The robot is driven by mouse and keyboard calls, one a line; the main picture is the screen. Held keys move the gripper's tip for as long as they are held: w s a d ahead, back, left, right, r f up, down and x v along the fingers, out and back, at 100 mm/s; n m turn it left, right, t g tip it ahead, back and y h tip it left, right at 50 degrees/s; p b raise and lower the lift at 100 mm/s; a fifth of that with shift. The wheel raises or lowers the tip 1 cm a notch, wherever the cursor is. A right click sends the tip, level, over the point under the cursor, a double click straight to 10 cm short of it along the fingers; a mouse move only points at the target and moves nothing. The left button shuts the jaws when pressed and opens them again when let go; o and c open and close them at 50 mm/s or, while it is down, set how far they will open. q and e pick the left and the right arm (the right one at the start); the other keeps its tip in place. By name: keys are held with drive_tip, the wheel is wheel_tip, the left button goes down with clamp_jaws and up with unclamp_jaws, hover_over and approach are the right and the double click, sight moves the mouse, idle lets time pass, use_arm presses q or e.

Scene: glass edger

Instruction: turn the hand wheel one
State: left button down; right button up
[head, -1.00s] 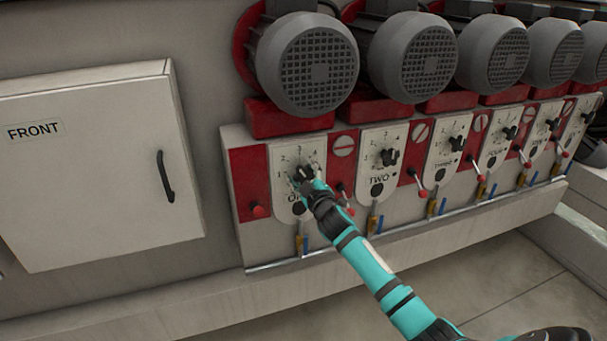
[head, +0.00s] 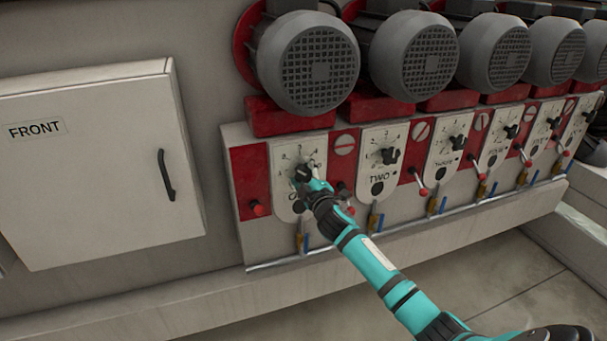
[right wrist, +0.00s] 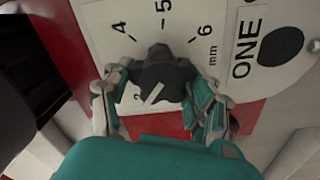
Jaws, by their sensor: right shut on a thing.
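Hand wheel one (head: 303,171) is a small black knob on the white dial plate at the left end of the panel. In the right wrist view the black knob (right wrist: 165,73) has lobes and a white pointer line slanting to the lower left. The dial figures 4, 5, 6 and "mm" are visible; another figure is partly covered. My right gripper (head: 307,183) is at the wheel, partly hiding the plate's lettering. In the right wrist view its fingers (right wrist: 160,97) are shut on the wheel from both sides. My left gripper is not in view.
A row of grey motors (head: 308,62) overhangs the panel. Dial TWO (head: 381,165) and further dials run to the right, with red-knobbed levers and blue-handled valves between and below. A white FRONT cabinet (head: 95,190) with a black handle stands at left.

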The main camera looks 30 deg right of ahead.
drive_tip(key=shift+f, duration=0.15)
drive_tip(key=o, duration=1.2)
drive_tip(key=shift+c, duration=0.2)
drive_tip(key=v, duration=1.2)
drive_tip(key=shift+a, duration=0.1)
